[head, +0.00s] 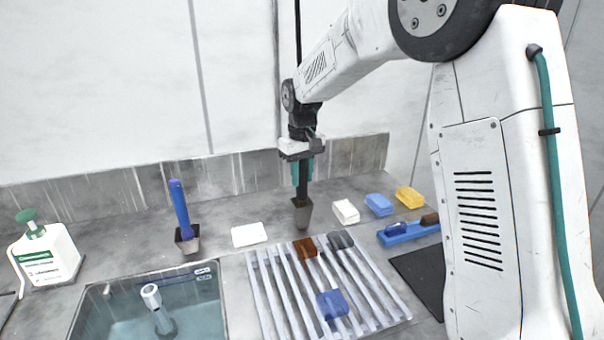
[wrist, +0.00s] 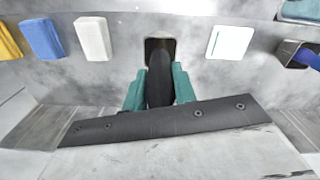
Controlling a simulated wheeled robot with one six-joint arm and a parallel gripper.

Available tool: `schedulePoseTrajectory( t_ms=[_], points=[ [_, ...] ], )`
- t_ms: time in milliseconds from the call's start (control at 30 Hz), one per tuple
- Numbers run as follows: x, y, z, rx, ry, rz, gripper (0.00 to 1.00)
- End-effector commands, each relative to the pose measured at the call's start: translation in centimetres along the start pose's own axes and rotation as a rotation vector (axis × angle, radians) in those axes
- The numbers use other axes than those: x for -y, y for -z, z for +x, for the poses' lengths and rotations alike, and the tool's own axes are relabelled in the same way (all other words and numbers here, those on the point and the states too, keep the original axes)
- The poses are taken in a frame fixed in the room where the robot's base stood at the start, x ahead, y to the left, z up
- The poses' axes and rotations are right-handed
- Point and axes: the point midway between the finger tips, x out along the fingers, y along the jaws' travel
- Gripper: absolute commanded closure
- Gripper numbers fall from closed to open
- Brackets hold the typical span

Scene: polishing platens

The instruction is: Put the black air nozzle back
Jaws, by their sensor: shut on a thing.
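The black air nozzle (head: 302,188) stands upright between the teal fingers of my gripper (head: 302,172). My gripper is shut on it. The nozzle also shows in the wrist view (wrist: 160,90). Its lower end meets the mouth of a small dark square holder (head: 302,215) on the counter near the back wall. In the wrist view the nozzle lines up with the holder's square opening (wrist: 150,44). How deep the tip sits inside is hidden.
Left of the holder are a white pad (head: 249,235) and a cup (head: 187,240) with a blue-handled tool (head: 179,205). To the right are white (head: 345,211), blue (head: 378,204) and yellow (head: 410,197) blocks. A slatted rack (head: 262,290) and a water basin (head: 222,305) lie in front.

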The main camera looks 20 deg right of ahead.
Motion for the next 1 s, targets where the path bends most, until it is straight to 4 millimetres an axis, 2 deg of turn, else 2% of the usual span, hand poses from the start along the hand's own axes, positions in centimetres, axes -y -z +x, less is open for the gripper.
schedulePoseTrajectory(
  t_ms=[33, 100, 467, 567, 800, 1000],
  points=[
    [0.0, 0.0, 0.1, 0.0, 0.0, 0.0, 0.65],
    [0.0, 0.0, 0.0, 0.0, 0.0, 0.0, 0.51],
    [0.0, 0.0, -0.6, 0.0, 0.0, 0.0, 0.51],
    [0.0, 0.1, -2.0, -0.003, -0.001, 0.0, 0.51],
    [0.0, 0.1, -7.2, -0.003, -0.001, 0.0, 0.51],
    [0.0, 0.1, -10.7, -0.002, 0.0, 0.0, 0.51]
  ],
)
